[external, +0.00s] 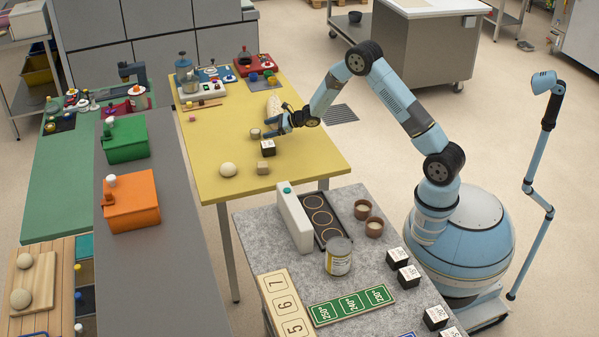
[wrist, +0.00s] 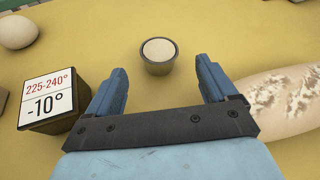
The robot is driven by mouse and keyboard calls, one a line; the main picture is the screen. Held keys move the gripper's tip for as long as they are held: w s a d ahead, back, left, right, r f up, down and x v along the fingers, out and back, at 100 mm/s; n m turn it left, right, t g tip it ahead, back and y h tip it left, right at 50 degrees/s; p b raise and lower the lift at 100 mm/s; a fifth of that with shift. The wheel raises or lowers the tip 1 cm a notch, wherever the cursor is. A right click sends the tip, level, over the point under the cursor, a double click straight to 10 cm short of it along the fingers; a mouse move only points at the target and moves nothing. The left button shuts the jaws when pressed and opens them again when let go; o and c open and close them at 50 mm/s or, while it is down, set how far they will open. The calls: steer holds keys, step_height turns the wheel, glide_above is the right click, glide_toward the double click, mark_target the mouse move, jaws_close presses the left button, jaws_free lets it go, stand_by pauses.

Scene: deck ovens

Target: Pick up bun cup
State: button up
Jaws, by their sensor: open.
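A small grey bun cup (wrist: 158,58) with pale dough in it stands upright on the yellow table. In the wrist view it lies ahead of my gripper (wrist: 162,78), between the lines of its two blue fingers and beyond their tips. The fingers are open, with nothing between them. In the external view the cup (external: 256,134) stands just left of my gripper (external: 275,127), which is low over the table. Whether a finger touches the cup cannot be told there, but the wrist view shows a gap.
A black labelled cube (wrist: 52,104) is close to the left finger, and a floured loaf (wrist: 285,98) to the right one. Two brown cups (external: 362,209) (external: 374,227) stand on the grey table.

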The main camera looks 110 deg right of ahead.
mark_target(260, 131)
steer(key=shift+x, duration=3)
steer(key=shift+c, duration=0.2)
steer(key=c, duration=1.1)
